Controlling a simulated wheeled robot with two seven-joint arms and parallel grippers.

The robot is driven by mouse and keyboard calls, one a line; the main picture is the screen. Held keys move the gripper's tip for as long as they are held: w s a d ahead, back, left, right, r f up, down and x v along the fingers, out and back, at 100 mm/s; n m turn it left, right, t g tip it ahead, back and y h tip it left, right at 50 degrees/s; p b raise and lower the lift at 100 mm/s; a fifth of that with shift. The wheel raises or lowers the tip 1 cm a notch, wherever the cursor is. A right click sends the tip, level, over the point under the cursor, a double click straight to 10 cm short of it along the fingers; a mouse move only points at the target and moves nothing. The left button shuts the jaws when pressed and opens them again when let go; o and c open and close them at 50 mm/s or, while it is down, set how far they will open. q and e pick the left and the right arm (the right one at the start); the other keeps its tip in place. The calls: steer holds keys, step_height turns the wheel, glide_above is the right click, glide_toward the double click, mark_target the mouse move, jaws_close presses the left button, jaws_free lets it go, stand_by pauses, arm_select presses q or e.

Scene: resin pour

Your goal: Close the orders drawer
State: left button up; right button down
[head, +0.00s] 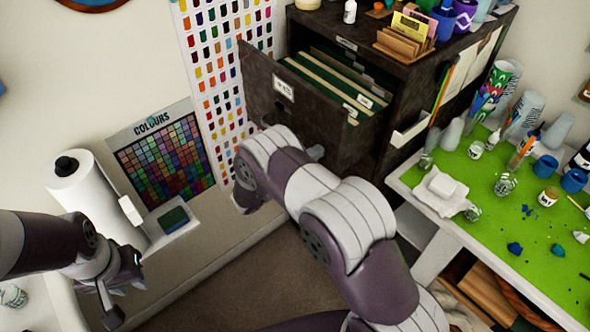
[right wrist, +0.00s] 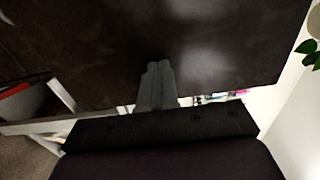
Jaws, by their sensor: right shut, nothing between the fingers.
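The orders drawer (head: 262,82) is the top drawer of a dark metal filing cabinet (head: 405,85) in the head view. It is pulled out, with green hanging files showing inside and a white label on its front. My right arm reaches up to the drawer front and hides its lower part. In the right wrist view my right gripper (right wrist: 158,72) is shut and empty, its fingertips against or just short of a dark panel (right wrist: 215,50); I cannot tell if they touch. My left gripper (head: 124,286) is open and empty at the lower left, far from the drawer.
A paper roll (head: 95,195) and a colour chart (head: 165,160) stand left of the cabinet. A green-topped worktable (head: 480,190) with cups and paint pots is at the right. Bottles and a wooden card holder (head: 405,42) stand on the cabinet.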

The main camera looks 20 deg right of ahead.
steer(key=b+x, duration=0.5)
steer(key=x, duration=0.4)
steer(key=b+x, duration=0.4)
steer(key=x, duration=0.6)
steer(key=shift+w+d+f+b, duration=0.1)
steer(key=shift+d+f+b, duration=0.15)
steer(key=shift+d+b, duration=0.1)
steer(key=shift+d+r, duration=0.1)
steer(key=shift+r, duration=0.3)
steer(key=shift+r, duration=0.1)
steer(key=shift+w, duration=0.1)
